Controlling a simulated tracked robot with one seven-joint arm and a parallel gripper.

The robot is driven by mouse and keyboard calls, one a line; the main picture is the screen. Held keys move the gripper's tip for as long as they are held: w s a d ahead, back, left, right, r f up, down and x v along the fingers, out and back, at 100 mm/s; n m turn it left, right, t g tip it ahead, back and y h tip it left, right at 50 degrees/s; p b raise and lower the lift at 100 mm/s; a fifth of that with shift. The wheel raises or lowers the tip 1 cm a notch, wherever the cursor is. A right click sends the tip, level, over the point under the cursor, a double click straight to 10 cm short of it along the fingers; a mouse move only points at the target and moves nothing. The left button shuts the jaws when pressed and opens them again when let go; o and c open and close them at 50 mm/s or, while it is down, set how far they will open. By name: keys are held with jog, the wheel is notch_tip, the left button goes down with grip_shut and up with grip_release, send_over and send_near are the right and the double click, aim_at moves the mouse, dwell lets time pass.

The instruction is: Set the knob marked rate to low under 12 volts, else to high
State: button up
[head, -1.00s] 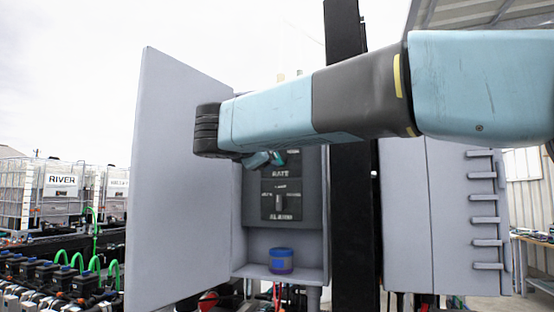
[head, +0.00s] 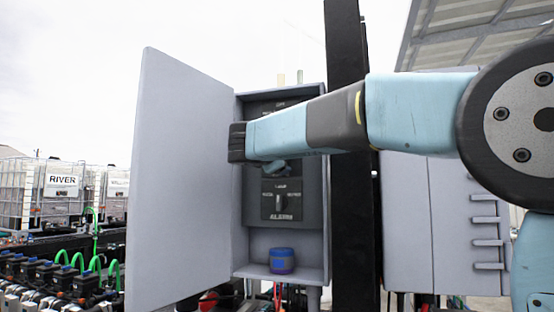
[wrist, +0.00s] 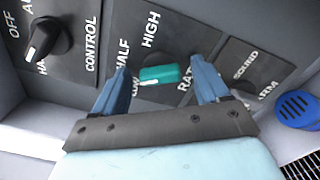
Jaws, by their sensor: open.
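The rate knob (wrist: 160,73) is a teal bar with a white mark near its lower left end. It sits on a dark plate marked half, high and rate; another label beside it is partly hidden. My gripper (wrist: 158,66) is open, with one blue finger on each side of the knob. Gaps show between knob and fingers; I cannot tell whether the tips reach its depth. In the head view, my arm hides the rate knob. No voltage reading is legible in either view.
The control knob (wrist: 48,38) and alarm knob (wrist: 243,86) flank the rate plate. The grey cabinet door (head: 178,180) is open on the left. A black post (head: 352,220) stands right of the cabinet.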

jog(key=c, duration=1.1)
jog(key=shift+o, duration=0.2)
jog(key=shift+f+m, duration=0.1)
jog(key=shift+m, duration=0.2)
jog(key=m, duration=0.8)
jog(key=shift+f+m, duration=0.3)
jog(key=shift+m, duration=0.1)
jog(key=m, duration=0.4)
jog(key=shift+f+m, duration=0.1)
jog(key=shift+m, duration=0.2)
jog(key=shift+a+m, duration=0.1)
jog(key=shift+m, duration=1.8)
